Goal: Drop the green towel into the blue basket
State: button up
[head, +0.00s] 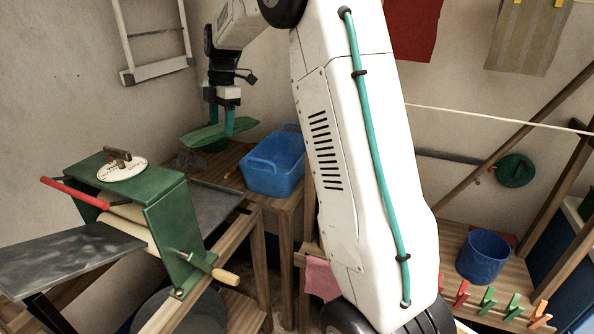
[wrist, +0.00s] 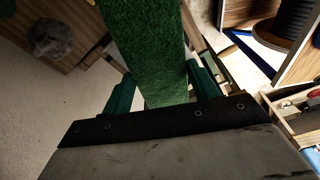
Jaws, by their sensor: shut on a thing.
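In the wrist view the towel (wrist: 145,45) runs up between the fingers of my gripper (wrist: 162,88). The blue basket (head: 272,172) is a tub with handles on the wooden table, to the right of and lower than the towel in the head view. The towel's right end shows close to the basket's left side, but I cannot tell the gap in depth. The basket is not clearly seen in the wrist view.
A green mangle (head: 165,215) with rollers and a red lever stands in the left foreground. A blue bucket (head: 484,257) sits on a right-hand bench beside coloured clothespins. A cord (head: 490,119) crosses the right side. A grey lump (wrist: 50,38) shows in the wrist view.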

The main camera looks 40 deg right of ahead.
aim_at(285, 171)
jog(key=k, duration=1.2)
jog(key=u, duration=2.5)
jog(key=i, duration=0.25)
jog(key=z, duration=1.9)
jog(key=i, duration=0.15)
jog(key=z, duration=0.8)
jog(key=i, duration=1.55)
jog(key=z, duration=0.5)
